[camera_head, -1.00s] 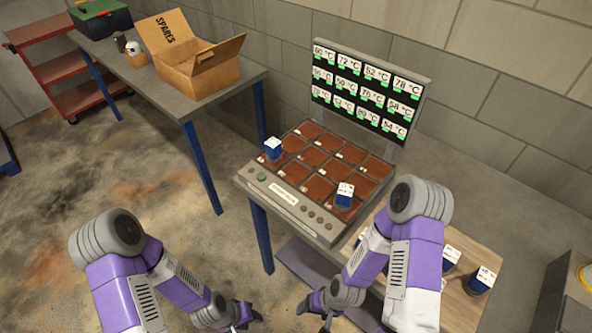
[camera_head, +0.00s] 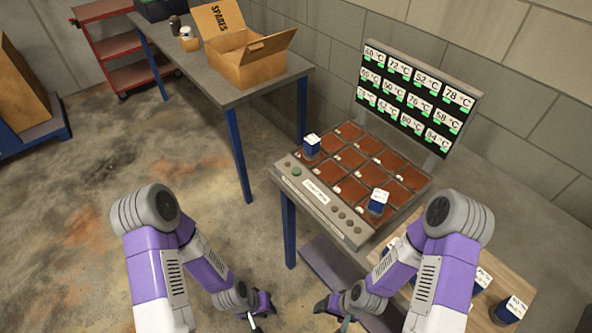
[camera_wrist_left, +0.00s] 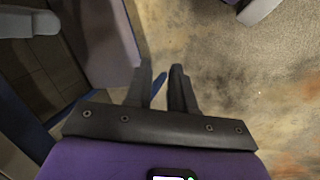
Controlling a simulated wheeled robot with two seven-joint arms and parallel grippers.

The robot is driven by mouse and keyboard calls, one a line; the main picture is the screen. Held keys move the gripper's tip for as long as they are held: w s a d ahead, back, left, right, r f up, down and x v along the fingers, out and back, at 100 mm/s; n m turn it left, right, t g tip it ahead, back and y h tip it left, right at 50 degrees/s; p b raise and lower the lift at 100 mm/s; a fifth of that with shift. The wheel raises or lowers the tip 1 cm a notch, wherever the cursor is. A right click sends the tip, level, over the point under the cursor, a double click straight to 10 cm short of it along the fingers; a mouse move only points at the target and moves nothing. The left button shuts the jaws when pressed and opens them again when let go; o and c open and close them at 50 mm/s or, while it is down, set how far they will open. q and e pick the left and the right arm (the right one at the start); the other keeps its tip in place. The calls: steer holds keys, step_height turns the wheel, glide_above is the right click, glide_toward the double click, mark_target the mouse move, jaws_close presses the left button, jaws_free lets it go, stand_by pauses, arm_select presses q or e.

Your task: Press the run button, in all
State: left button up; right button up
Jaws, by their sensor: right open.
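The test bench (camera_head: 384,223) has a grid of reddish-brown square pads and a sloped front panel with a label plate. A round green button (camera_head: 296,171) sits near the left end of this panel, with several dark knobs along it. I cannot read a run marking on the button. My left gripper (camera_head: 262,311) is low in front of the bench, away from the panel; its two fingers stand apart and empty in the left wrist view (camera_wrist_left: 162,90). My right gripper (camera_head: 332,314) is open and empty to its right, also below the panel.
Blue blocks with white tops stand on the bench, one at the left corner (camera_head: 312,147) and one at front right (camera_head: 378,203). A temperature display (camera_head: 415,95) stands behind. A wooden board (camera_head: 522,286) with more blocks lies right. A SPARES box (camera_head: 250,60) is on the left table.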

arm_select(q)
jaws_close()
stand_by(1.4)
